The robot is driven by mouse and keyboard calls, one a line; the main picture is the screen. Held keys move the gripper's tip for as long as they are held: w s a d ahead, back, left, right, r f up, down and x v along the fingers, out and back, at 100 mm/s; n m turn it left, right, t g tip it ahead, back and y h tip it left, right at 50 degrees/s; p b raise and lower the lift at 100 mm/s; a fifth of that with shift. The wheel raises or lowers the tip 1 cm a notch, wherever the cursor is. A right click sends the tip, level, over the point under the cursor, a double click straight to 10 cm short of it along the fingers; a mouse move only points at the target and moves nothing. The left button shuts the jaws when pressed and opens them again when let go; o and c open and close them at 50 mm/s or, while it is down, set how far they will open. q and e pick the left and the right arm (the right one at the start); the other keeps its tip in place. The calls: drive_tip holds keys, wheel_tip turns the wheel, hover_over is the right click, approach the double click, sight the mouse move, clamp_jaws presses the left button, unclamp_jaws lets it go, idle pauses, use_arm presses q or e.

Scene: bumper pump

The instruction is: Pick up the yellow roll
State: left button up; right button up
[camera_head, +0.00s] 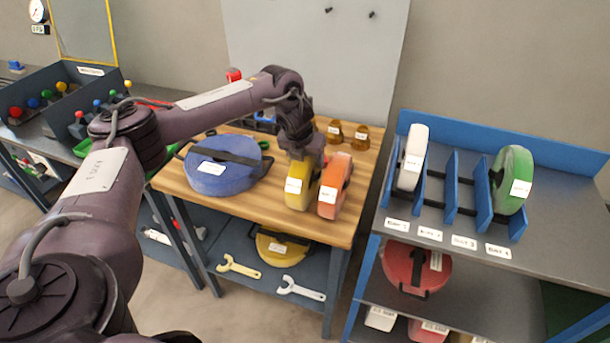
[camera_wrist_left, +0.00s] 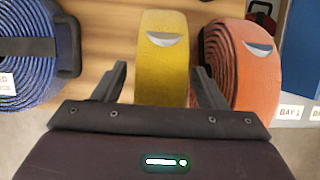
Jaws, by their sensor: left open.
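The yellow roll (camera_head: 298,191) stands upright on the wooden table, close beside an orange roll (camera_head: 335,186). My left gripper (camera_head: 302,155) is above and behind the yellow roll and covers its upper part in the head view. In the left wrist view the yellow roll (camera_wrist_left: 161,62) lies ahead, between the two fingers of my left gripper (camera_wrist_left: 162,85). The fingers are apart, with the right finger near the gap between the yellow and orange rolls. I cannot tell whether a finger touches either roll. My right gripper is not in view.
A blue roll (camera_head: 221,170) lies flat left of the yellow roll. A rack (camera_head: 452,190) at the right holds a white roll (camera_head: 412,157) and a green roll (camera_head: 512,180). Wrenches (camera_head: 239,268) and another yellow coil (camera_head: 281,248) lie on the lower shelf.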

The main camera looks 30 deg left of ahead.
use_arm(q)
drive_tip(key=c, duration=0.8)
clamp_jaws()
drive_tip(key=shift+w+r, duration=0.1)
drive_tip(key=shift+r, duration=0.05)
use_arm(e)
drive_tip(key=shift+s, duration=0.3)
